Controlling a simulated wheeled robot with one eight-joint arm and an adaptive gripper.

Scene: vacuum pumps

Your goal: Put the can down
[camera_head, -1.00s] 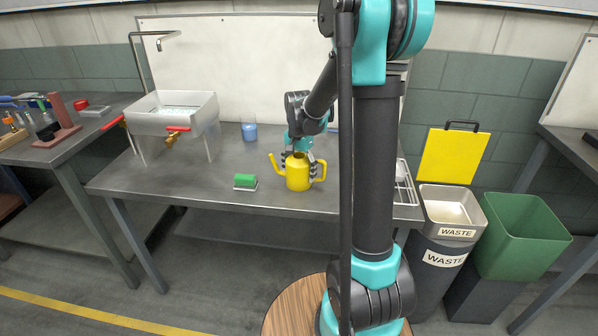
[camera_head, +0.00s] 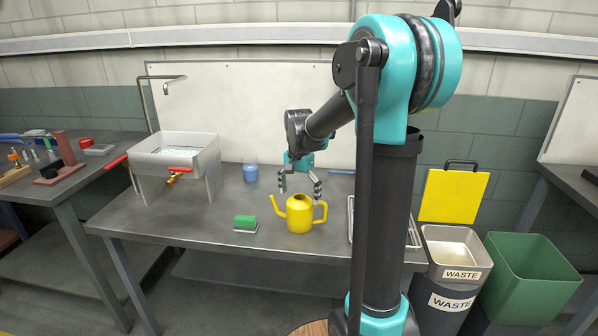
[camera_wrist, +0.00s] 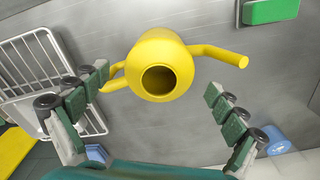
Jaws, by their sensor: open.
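The yellow watering can (camera_head: 300,214) stands upright on the grey metal table (camera_head: 170,222), spout to the left and handle to the right. In the wrist view the can (camera_wrist: 160,62) shows from above, with its round dark opening towards me. My gripper (camera_head: 300,188) is open and empty, above and behind the can. In the wrist view the fingers of my gripper (camera_wrist: 158,98) are spread wide on both sides, apart from the can's body; the left fingertip is near the handle.
A green sponge (camera_head: 245,221) lies left of the can. A wire rack (camera_head: 413,235) is at the table's right end. Waste bins (camera_head: 455,252) stand right of the table.

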